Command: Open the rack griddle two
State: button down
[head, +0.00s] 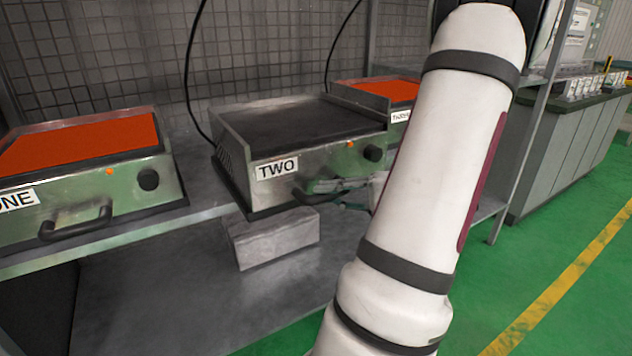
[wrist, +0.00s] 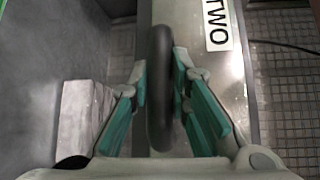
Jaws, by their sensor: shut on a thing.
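Griddle two (head: 300,125) is in the middle of the shelf, with a dark top plate and a "TWO" label on its front. Its black curved handle (head: 305,196) is below the label, partly hidden by my gripper (head: 345,186). In the wrist view the handle (wrist: 159,90) stands between the teal fingers of my gripper (wrist: 163,85), which is shut on it. The griddle's front (wrist: 192,62) with the label lies just beyond. My white arm crosses the right of the head view and hides part of the shelf.
Griddle one (head: 90,185) is at left and griddle three (head: 383,92) at right, both with orange-red tops. A grey block (head: 275,240) is below griddle two's front, also in the wrist view (wrist: 83,120). A mesh wall (head: 270,45) stands behind. Green floor (head: 550,255) is open at right.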

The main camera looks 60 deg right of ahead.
jog(key=s+a, duration=0.1)
jog(key=s, duration=0.2)
jog(key=s+a, duration=0.1)
jog(key=shift+s+a+f, duration=0.1)
jog(key=shift+s+a, duration=0.1)
jog(key=shift+a, duration=0.15)
jog(key=c, duration=1.5)
grip_release()
jog(key=v, duration=1.2)
